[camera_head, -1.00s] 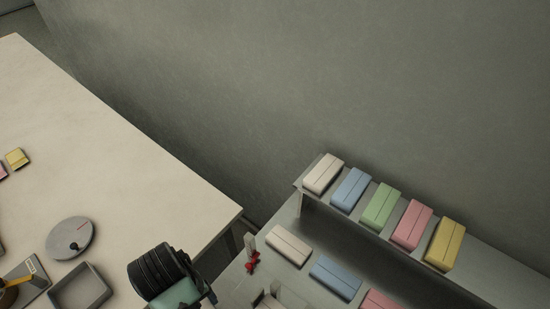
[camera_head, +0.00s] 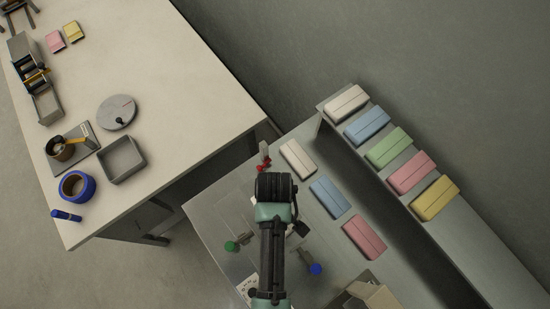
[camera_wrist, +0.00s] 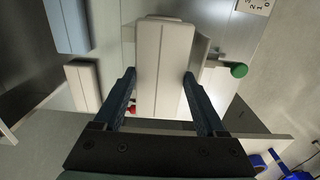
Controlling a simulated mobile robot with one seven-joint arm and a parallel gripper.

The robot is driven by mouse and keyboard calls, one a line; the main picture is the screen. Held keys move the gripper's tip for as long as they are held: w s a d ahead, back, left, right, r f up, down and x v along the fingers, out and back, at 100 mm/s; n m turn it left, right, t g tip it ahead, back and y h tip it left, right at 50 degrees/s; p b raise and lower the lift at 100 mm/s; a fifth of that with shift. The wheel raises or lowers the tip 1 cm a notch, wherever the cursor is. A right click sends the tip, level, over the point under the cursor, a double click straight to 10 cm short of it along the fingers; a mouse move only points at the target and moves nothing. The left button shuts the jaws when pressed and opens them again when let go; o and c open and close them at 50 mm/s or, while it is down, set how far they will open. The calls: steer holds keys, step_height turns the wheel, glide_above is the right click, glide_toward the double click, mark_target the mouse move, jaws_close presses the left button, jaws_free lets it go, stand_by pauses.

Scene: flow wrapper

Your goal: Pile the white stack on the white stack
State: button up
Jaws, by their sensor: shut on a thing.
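My gripper (camera_wrist: 159,74) is shut on a white stack (camera_wrist: 162,50), with one finger on each long side in the wrist view. My arm hides this held stack in the head view. A second white stack (camera_wrist: 83,85) lies to the left of my gripper in the wrist view, apart from the held one. In the head view this second white stack (camera_head: 298,158) is at the upper end of the lower row. Another white stack (camera_head: 346,103) lies at the upper left end of the raised shelf (camera_head: 476,240).
Blue (camera_head: 330,197) and pink (camera_head: 364,237) stacks continue the lower row. The shelf carries blue, green, pink and yellow stacks. A red fitting (camera_head: 264,166) and green knob (camera_head: 231,246) are near my arm. A cream table (camera_head: 190,100) with tools stands at left.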

steer(key=shift+f+b, duration=3.1)
steer(key=shift+b, duration=0.1)
steer(key=shift+f, duration=0.1)
steer(key=shift+f, duration=0.25)
steer(key=o, duration=1.2)
steer(key=shift+o, duration=0.2)
step_height(320, 180, up, 13)
